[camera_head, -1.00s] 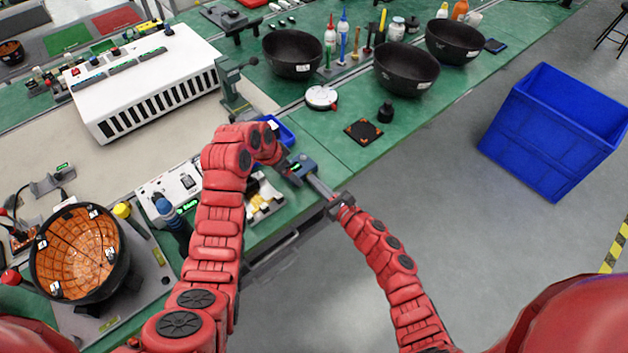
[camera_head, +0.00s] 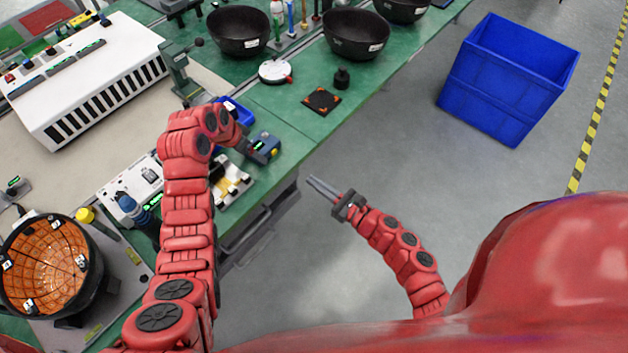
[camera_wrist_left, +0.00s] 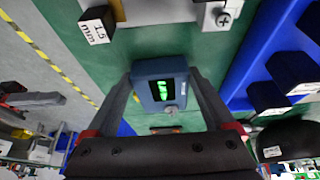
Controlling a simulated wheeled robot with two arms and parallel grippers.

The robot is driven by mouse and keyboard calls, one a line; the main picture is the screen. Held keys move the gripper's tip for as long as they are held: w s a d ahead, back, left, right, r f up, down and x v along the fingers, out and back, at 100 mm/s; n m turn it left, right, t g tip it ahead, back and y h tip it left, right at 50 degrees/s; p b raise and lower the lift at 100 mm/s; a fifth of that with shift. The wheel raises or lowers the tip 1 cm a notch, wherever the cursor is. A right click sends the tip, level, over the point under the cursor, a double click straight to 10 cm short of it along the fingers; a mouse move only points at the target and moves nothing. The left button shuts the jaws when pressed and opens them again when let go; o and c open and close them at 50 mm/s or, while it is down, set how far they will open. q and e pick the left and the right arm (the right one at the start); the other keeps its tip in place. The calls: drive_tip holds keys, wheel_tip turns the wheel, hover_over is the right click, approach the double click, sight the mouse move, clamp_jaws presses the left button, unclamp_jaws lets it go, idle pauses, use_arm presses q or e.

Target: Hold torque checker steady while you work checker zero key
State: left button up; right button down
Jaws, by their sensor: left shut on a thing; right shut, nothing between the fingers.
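The torque checker (camera_head: 264,147) is a small blue-grey box with a lit green display, at the bench's front edge in the head view. It also shows in the left wrist view (camera_wrist_left: 160,84), between the two fingers, with its display and a small round grey key (camera_wrist_left: 171,110) facing the camera. My left gripper (camera_wrist_left: 163,95) is shut on the torque checker; in the head view my own arm partly hides this grip. My right gripper (camera_head: 318,187) is shut and empty, over the floor in front of the bench, apart from the checker.
A blue bin (camera_head: 229,111) sits behind the checker, and a tray with yellow and white parts (camera_head: 232,180) lies in front of it. A black pad (camera_head: 321,101) and black bowls (camera_head: 239,31) stand farther along the bench. A large blue crate (camera_head: 505,85) stands on the floor.

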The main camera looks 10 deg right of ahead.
idle(0.3)
use_arm(q)
drive_tip(key=o, duration=1.4)
